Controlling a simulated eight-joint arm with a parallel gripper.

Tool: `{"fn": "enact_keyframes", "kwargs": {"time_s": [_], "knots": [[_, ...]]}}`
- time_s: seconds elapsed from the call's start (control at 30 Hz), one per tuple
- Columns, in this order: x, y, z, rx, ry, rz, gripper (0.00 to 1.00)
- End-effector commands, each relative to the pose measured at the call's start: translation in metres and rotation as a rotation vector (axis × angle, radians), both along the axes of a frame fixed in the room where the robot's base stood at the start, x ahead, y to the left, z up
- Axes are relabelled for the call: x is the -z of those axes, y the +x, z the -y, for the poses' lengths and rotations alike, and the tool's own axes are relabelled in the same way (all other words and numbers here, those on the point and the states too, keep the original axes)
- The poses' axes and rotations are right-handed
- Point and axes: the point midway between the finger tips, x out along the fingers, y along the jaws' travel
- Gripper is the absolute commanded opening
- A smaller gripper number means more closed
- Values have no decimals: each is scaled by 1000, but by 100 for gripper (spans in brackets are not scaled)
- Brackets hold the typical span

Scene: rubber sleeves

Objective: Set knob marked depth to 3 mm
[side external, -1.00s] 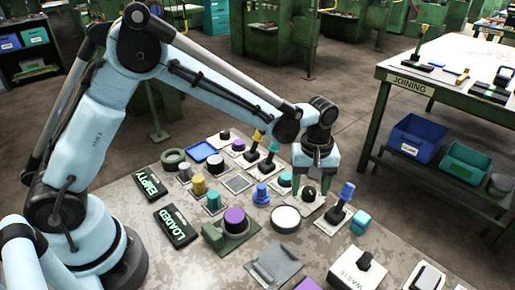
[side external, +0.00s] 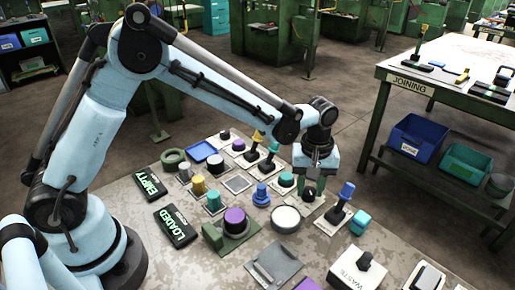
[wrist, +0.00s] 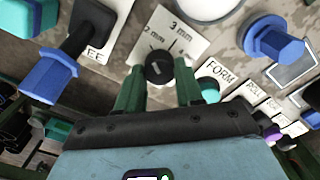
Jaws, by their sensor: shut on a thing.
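The depth knob (wrist: 158,64) is small, round and black with a pale mark on top. It sits on a white plate (wrist: 178,38) printed "2 mm" and "3 mm". The mark leans toward the 2 mm and 3 mm side; its exact reading is too small to tell. My gripper (wrist: 160,76) has green fingers, one on each side of the knob, shut on it. In the side external view my gripper (side external: 312,188) points down over the knob (side external: 308,194), partly hiding it and its plate.
A blue-handled lever (side external: 346,191) stands close on the right, with a teal block (side external: 360,222) nearby. A white round button (side external: 285,219) and a teal button (side external: 286,180) are also close. Several other controls crowd the bench.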

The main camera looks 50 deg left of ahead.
Motion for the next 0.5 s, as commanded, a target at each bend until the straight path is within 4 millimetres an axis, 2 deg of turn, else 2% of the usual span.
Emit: {"fn": "enact_keyframes", "kwargs": {"time_s": [0.27, 0.5], "knots": [[0, 0, 0, 182, 3, -1, 6], [0, 1, 1, 408, 3, -1, 6]]}}
